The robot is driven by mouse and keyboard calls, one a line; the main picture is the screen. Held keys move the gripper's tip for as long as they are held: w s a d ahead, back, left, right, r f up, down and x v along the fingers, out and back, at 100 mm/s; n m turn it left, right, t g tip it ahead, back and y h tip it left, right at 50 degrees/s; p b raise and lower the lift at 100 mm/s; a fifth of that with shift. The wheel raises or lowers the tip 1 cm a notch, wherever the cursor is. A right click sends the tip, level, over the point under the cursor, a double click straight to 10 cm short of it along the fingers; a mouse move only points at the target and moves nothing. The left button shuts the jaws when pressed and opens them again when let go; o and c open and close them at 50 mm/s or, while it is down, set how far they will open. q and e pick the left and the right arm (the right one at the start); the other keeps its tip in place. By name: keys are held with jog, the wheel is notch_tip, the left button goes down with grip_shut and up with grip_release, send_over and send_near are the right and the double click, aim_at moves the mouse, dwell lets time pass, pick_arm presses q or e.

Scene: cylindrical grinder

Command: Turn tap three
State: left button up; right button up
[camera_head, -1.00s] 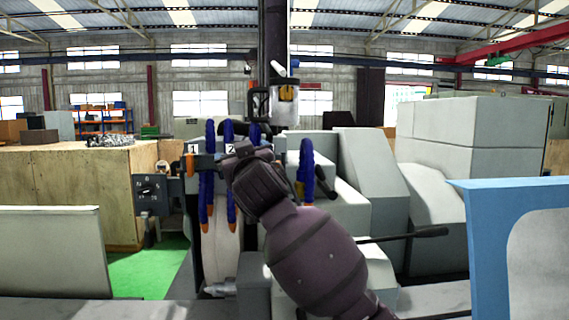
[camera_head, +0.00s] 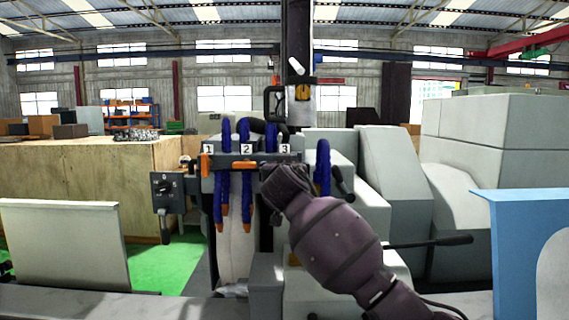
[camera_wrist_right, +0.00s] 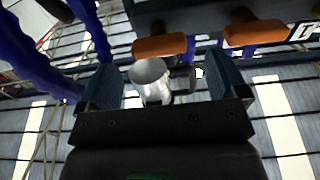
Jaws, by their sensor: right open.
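A grey tap block (camera_head: 225,158) carries white labels 1, 2 and 3; label 3 (camera_head: 284,149) is at its right end. An orange handle (camera_head: 245,165) lies level below label 2. Tap three's handle is hidden behind my right gripper (camera_head: 278,180) in the head view. That gripper is just below label 3. In the right wrist view its two fingers are apart, with an orange handle (camera_wrist_right: 158,46) beyond the gap between them and a silvery cylinder (camera_wrist_right: 150,80) in the gap. Whether either finger touches the handle, I cannot tell. My left gripper is out of view.
Blue hoses with orange nozzles (camera_head: 234,195) hang around the block, and another blue hose (camera_head: 322,168) is right of my gripper. A switch box (camera_head: 164,188) is at the left. A black lever (camera_head: 430,242) sticks out at the right.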

jog(key=shift+w+d+p, duration=0.1)
jog(key=shift+w+p, duration=0.55)
jog(key=shift+w, duration=1.9)
jog(key=c, duration=0.9)
jog(key=shift+c, duration=0.2)
